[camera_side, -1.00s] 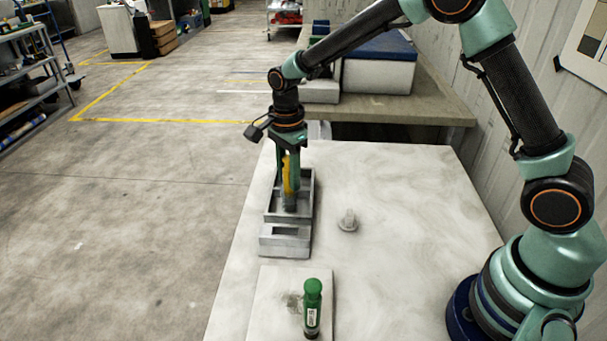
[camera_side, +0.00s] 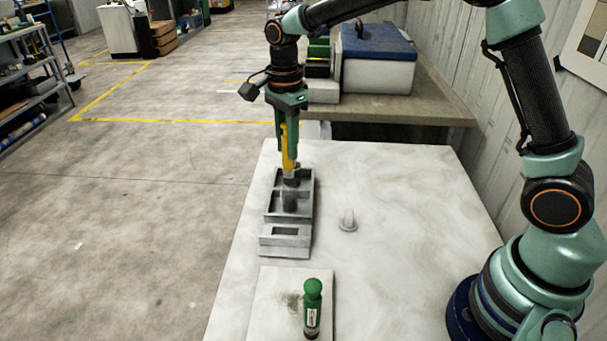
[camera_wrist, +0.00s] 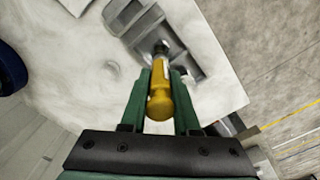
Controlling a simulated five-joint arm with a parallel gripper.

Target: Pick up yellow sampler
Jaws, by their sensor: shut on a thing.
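The yellow sampler (camera_side: 287,150) is upright between the fingers of my gripper (camera_side: 287,155). Its lower end is grey and hangs above the grey tray (camera_side: 268,208). In the wrist view, the yellow sampler (camera_wrist: 158,98) sits between the two green fingers of my gripper (camera_wrist: 160,85), with the tray (camera_wrist: 178,52) beyond it. My gripper is shut on the sampler. A green sampler with a white label (camera_side: 312,308) stands upright at the front of the table.
A small grey piece (camera_side: 348,220) lies right of the tray. The green sampler is on a pale board (camera_side: 262,310) with a dark smudge. The right part of the white table (camera_side: 420,220) is clear. A blue-lidded box (camera_side: 380,70) stands on a bench behind.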

